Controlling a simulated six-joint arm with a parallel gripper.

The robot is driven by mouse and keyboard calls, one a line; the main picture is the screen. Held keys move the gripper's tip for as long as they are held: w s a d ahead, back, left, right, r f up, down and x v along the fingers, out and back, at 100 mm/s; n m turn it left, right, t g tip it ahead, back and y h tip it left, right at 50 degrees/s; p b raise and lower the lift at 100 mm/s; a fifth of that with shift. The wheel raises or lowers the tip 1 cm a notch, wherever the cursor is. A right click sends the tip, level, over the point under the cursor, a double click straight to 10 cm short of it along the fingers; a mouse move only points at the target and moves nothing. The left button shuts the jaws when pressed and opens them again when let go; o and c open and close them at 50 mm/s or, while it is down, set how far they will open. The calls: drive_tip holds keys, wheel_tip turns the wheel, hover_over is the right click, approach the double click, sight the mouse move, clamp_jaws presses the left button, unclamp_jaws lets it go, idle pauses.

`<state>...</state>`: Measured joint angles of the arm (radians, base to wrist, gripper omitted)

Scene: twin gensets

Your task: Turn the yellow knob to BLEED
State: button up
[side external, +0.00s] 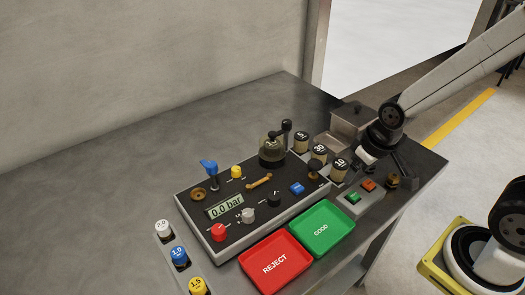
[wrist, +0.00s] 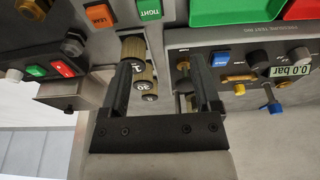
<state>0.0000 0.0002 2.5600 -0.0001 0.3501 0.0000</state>
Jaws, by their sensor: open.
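The yellow knob (side external: 236,171) stands on the dark top of the pressure test panel (side external: 187,203), between a blue lever (side external: 209,168) and a brass lever (side external: 260,180). In the wrist view, what looks like the yellow knob (wrist: 240,88) shows small, right of my fingers. Its pointer and the BLEED mark are too small to read. My gripper (side external: 385,158) is to the right of the panel, well apart from the knob. In the wrist view, my gripper (wrist: 165,65) is open, with nothing held between its fingers.
Several labelled cylinders (side external: 319,152) stand between panel and gripper. A black-handled device (side external: 272,148) rises at the panel's back. A metal box (side external: 352,125), a button box (side external: 360,194), the red REJECT tray (side external: 275,260) and green GOOD tray (side external: 321,229) are nearby. The left tabletop is clear.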

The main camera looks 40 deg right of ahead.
sight(236, 168)
drive_tip(key=w+a+n, duration=0.1)
drive_tip(key=w+a, duration=0.1)
drive_tip(key=w, duration=0.1)
drive_tip(key=w+a+n+y, duration=0.1)
drive_tip(key=w+a, duration=0.1)
drive_tip(key=w, duration=0.2)
drive_tip(key=w+a+r+n, duration=0.1)
drive_tip(key=w+a+n, duration=0.1)
drive_tip(key=w, duration=0.2)
drive_tip(key=shift+r, duration=0.1)
drive_tip(key=w+a+n, duration=0.1)
drive_tip(key=w+a, duration=0.2)
drive_tip(key=w+a+n+y, duration=0.1)
drive_tip(key=w+a+n, duration=0.1)
drive_tip(key=w+a, duration=0.1)
drive_tip(key=w+a+n+y, duration=0.1)
drive_tip(key=w+a+n, duration=0.1)
drive_tip(key=w+a, duration=0.1)
drive_tip(key=shift+w+a+r+t, duration=0.1)
drive_tip(key=shift+a+t, duration=0.15)
drive_tip(key=shift+t, duration=0.05)
drive_tip(key=shift+x, duration=3.9)
clamp_jaws()
